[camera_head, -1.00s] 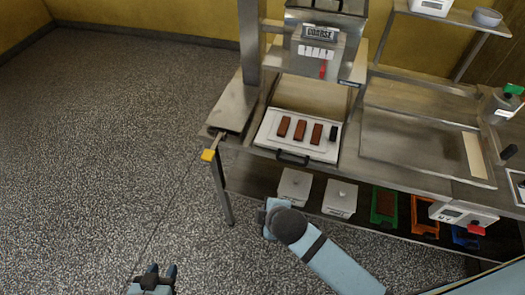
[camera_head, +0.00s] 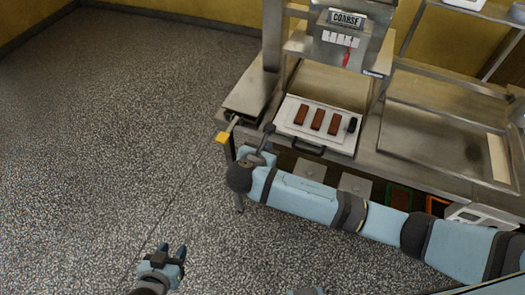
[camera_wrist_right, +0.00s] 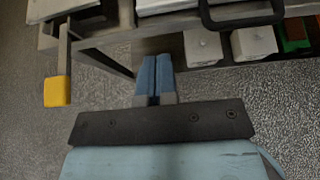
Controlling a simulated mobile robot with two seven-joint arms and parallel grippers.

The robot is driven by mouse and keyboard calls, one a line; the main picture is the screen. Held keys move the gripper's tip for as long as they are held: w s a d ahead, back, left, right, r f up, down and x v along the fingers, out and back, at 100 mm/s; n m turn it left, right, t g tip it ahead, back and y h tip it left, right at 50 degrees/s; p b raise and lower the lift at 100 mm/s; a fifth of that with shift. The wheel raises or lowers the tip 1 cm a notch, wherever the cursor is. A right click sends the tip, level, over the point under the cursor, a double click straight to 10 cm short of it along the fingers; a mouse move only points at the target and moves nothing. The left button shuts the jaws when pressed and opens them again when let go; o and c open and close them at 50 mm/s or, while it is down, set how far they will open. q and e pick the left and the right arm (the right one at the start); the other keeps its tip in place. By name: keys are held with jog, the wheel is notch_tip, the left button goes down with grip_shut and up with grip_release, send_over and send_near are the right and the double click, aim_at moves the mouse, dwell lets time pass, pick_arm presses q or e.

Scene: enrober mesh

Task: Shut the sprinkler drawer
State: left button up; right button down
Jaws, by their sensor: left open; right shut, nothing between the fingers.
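The sprinkler drawer is a white tray (camera_head: 338,142) with a black bar handle (camera_head: 308,147), below the machine marked COARSE (camera_head: 345,35). It stands out from under the machine at the bench's front edge, with brown bars and one dark piece on top. In the right wrist view the handle (camera_wrist_right: 243,18) is at the top, right of the fingers. My right gripper (camera_head: 268,133) is shut and empty, just left of the handle and apart from it; its fingers also show in the wrist view (camera_wrist_right: 155,72). My left gripper (camera_head: 177,255) is open and empty over the floor.
A yellow-tipped lever (camera_head: 222,137) sticks out at the bench's left corner, close to my right gripper. White lidded bins (camera_head: 311,169) and coloured bins (camera_head: 399,198) stand on the shelf below. The floor (camera_head: 100,140) at left is clear.

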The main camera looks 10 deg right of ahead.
aim_at(278, 131)
jog(key=x, duration=0.2)
jog(key=r+x, duration=0.1)
jog(key=x, duration=0.4)
jog(key=shift+w+d+r, duration=0.1)
jog(key=shift+w+d, duration=0.15)
jog(key=shift+w, duration=0.2)
jog(key=shift+w+d, duration=0.3)
jog(key=shift+w, duration=0.15)
jog(key=shift+w+d+p, duration=0.35)
jog(key=shift+w+p, duration=0.05)
jog(key=shift+w, duration=0.15)
jog(key=w+d, duration=0.3)
jog(key=w, duration=0.2)
jog(key=w+d, duration=0.3)
jog(key=w, duration=0.2)
jog(key=w+d+b, duration=0.1)
jog(key=w+d, duration=0.2)
jog(key=w, duration=0.2)
jog(key=shift+w+d, duration=0.3)
jog(key=shift+w, duration=0.05)
